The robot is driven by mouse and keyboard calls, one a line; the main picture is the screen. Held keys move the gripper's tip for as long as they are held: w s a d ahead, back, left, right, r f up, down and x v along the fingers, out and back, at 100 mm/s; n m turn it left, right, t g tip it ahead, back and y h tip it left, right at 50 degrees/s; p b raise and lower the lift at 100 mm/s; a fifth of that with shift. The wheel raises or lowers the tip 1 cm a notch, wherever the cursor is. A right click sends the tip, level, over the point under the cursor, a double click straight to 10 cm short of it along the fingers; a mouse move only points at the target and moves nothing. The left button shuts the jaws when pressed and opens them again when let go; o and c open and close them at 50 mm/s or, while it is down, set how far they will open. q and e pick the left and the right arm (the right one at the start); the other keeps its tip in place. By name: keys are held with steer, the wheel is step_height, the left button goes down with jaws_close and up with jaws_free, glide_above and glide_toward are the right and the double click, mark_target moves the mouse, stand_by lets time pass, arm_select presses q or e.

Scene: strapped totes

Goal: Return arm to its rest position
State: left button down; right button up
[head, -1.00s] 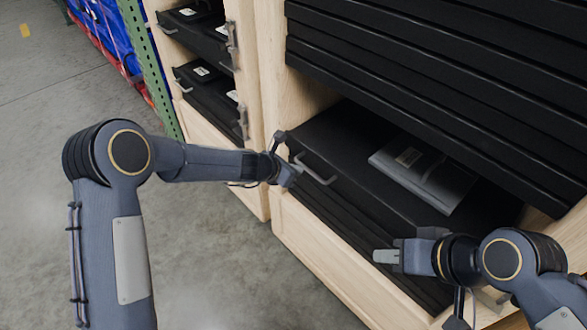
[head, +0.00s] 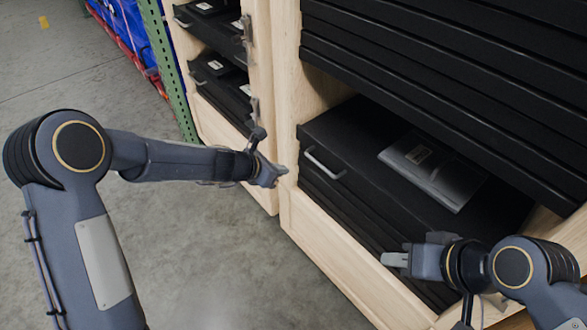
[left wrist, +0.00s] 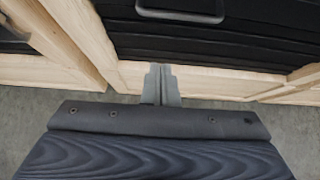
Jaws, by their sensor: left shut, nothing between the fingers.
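My left gripper (head: 281,172) is shut and empty in the head view, in front of the wooden post and left of the silver handle (head: 325,163) on a black tote (head: 350,140). A gap shows between fingertips and handle. In the left wrist view the gripper's two fingers (left wrist: 161,76) are pressed together over the wooden rail (left wrist: 205,82), with the handle (left wrist: 180,12) beyond them. My right gripper (head: 396,259) is in front of the lower totes at the right; whether its fingers are parted is unclear.
A wooden rack (head: 335,262) holds stacked black totes. A grey, labelled flat piece (head: 432,172) lies on the top of the lower stack. A second rack bay (head: 262,75) and a green upright (head: 170,70) stand at the left. Bare floor (head: 215,250) lies below my left arm.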

arm_select(q)
steer(key=s+a+r+m+p, duration=0.1)
steer(key=s+a+r+m, duration=0.5)
steer(key=s+r, duration=0.15)
steer(key=s+a+r+m, duration=0.5)
steer(key=s+r, duration=0.1)
steer(key=r, duration=0.2)
steer(key=s+a+m+y, duration=0.1)
steer(key=s+a+m, duration=0.2)
steer(key=s, duration=0.3)
steer(key=s+a+m+y, duration=0.1)
steer(key=s+a+m, duration=0.3)
steer(key=s, duration=0.3)
steer(key=s+a+f+m+y+p, duration=0.1)
steer(key=s+a+m+y, duration=0.1)
steer(key=s+m, duration=0.3)
steer(key=shift+s+a+m, duration=0.3)
steer(key=shift+s+a, duration=0.4)
steer(key=shift+s, duration=0.25)
